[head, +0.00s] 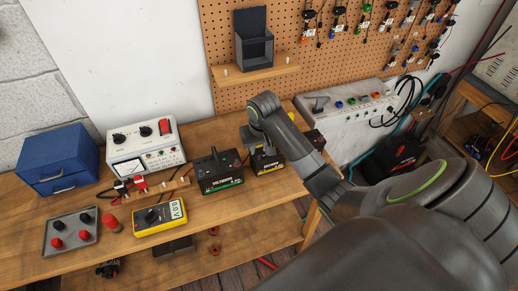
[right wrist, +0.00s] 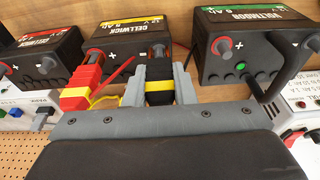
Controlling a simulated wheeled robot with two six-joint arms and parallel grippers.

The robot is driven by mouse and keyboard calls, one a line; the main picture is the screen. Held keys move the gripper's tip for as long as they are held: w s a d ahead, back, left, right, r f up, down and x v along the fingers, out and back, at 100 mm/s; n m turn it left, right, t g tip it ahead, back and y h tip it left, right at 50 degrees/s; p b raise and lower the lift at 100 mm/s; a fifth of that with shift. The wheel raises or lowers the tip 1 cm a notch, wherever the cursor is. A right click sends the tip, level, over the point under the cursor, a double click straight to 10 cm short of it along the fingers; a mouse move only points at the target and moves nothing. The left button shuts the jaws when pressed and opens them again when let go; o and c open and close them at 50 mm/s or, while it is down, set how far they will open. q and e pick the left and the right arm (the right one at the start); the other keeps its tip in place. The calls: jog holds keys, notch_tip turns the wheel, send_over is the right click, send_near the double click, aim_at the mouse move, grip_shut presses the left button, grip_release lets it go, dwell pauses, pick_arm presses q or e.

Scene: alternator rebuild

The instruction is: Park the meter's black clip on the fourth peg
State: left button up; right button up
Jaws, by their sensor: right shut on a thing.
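My right gripper (head: 258,148) is at the yellow-labelled battery (head: 268,163) on the bench. In the right wrist view the gripper (right wrist: 158,84) is shut on a black clip (right wrist: 158,88) at that battery's right-hand terminal; I cannot tell whether the clip still grips the terminal. A red clip (right wrist: 78,86) sits at the battery's other, red-ringed terminal. The yellow meter (head: 160,215) lies at the bench front. My left gripper is not in view.
A green-labelled battery (head: 217,171) with a handle stands just left of my gripper. Left of it are a white power supply (head: 146,144), a blue drawer box (head: 57,161) and a grey tray (head: 88,210). A small wooden shelf (head: 255,74) hangs on the pegboard.

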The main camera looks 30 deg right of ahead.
jog(key=shift+r, duration=0.1)
notch_tip(320, 180, up, 3)
jog(key=p, duration=0.3)
jog(key=shift+p, duration=0.3)
jog(key=shift+r, duration=0.45)
